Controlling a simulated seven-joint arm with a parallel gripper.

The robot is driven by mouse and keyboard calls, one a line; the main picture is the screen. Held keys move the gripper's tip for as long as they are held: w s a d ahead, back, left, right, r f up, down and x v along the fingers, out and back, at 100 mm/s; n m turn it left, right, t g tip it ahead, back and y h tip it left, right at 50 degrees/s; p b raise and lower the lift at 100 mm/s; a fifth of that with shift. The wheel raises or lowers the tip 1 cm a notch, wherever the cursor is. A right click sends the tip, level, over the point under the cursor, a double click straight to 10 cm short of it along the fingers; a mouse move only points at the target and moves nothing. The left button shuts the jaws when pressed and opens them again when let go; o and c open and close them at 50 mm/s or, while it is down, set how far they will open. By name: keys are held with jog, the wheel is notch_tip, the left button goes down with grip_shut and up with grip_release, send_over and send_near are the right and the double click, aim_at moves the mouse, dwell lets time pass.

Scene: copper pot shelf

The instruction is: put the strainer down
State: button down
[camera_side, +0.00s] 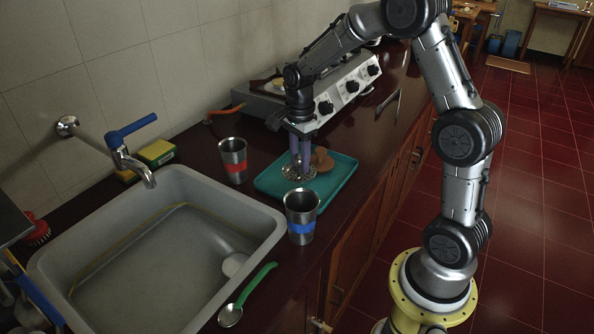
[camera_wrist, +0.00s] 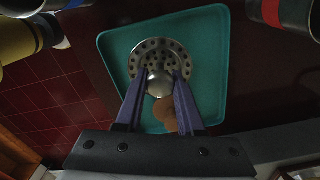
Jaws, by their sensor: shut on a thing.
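The strainer (camera_wrist: 160,48) is a round metal disc with holes and a knob in its middle. My gripper (camera_side: 300,165) points straight down over the tray. In the wrist view my gripper (camera_wrist: 160,85) has its purple fingers on either side of the knob, shut on the strainer. The strainer is low, at or just above the tray's surface; I cannot tell whether it touches.
Brown round pieces (camera_side: 321,159) lie on the tray beside the strainer. A blue-banded metal cup (camera_side: 301,215) stands near the tray's front and a red-banded cup (camera_side: 233,160) to its left.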

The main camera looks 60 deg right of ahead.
aim_at(297, 173)
jog(key=shift+w+d+f, duration=0.1)
jog(key=shift+w+f, duration=0.25)
jog(key=shift+w+d+f, duration=0.1)
jog(key=shift+w+f, duration=0.1)
jog(key=shift+f, duration=1.55)
jog(key=shift+f, duration=0.15)
jog(key=c, duration=0.5)
grip_release()
